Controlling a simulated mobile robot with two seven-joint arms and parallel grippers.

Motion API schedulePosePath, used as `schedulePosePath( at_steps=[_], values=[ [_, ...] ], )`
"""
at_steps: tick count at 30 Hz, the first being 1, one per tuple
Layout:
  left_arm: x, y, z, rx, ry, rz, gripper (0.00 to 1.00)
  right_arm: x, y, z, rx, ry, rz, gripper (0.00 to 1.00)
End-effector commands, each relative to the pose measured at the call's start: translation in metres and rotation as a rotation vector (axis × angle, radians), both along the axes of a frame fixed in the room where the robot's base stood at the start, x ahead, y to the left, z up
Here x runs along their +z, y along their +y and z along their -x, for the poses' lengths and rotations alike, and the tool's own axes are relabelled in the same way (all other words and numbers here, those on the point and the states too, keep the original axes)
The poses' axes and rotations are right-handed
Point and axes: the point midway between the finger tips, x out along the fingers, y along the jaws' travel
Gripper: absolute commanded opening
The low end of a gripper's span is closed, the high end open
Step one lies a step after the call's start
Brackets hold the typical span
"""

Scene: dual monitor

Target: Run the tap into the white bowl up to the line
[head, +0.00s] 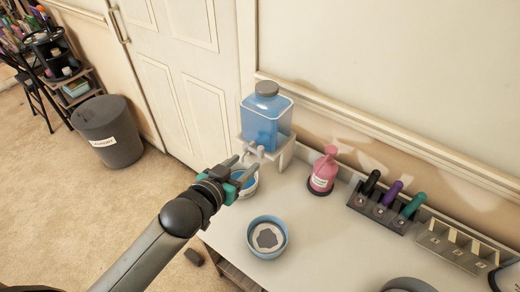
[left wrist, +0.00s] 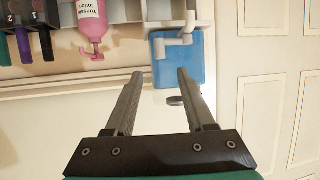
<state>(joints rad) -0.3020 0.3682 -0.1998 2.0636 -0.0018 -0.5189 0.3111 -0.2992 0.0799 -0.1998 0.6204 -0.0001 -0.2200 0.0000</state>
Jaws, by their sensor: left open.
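A clear dispenser of blue liquid (head: 266,122) with a grey lid stands on a white stand (head: 287,152) against the wall. Its pale tap (head: 256,152) is low on the front; in the left wrist view the tap (left wrist: 186,28) shows before the blue tank (left wrist: 185,65), upside down. The white bowl (head: 249,189) sits under the tap, partly hidden by my gripper; blue shows inside it, but I cannot make out a line or level. My left gripper (head: 241,164) is open and empty, just in front of the tap and above the bowl, with its fingers (left wrist: 160,76) apart.
A blue bowl (head: 281,250) with a grey and white inside stands nearer on the white table (head: 325,240). A pink lotion bottle (head: 323,172) and a rack of pens (head: 378,214) are to the right. A grey bin (head: 112,140) stands on the floor left.

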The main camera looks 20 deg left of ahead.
Motion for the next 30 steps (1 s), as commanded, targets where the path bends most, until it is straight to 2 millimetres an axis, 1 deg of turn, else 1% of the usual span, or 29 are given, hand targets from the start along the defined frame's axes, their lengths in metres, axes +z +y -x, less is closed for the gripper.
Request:
schedulePosePath(
  at_steps=[1,12,18,24,30],
  values=[
    [-0.004,-0.002,-0.009,0.0,-0.002,0.0,0.54,-0.003,0.0,0.0,0.0,0.0,0.0,0.5],
    [-0.027,-0.012,-0.063,0.0,-0.001,0.001,0.54,-0.015,0.0,0.001,0.0,0.001,0.0,0.5],
    [-0.037,-0.017,-0.085,-0.001,-0.001,0.001,0.54,-0.02,0.0,0.001,0.0,0.002,0.0,0.5],
    [-0.041,-0.019,-0.096,-0.001,-0.001,0.001,0.54,-0.023,0.0,0.001,0.0,0.002,0.0,0.5],
    [-0.041,-0.019,-0.097,-0.001,0.0,0.001,0.54,-0.023,0.0,0.001,0.0,0.002,0.0,0.5]
  ],
)
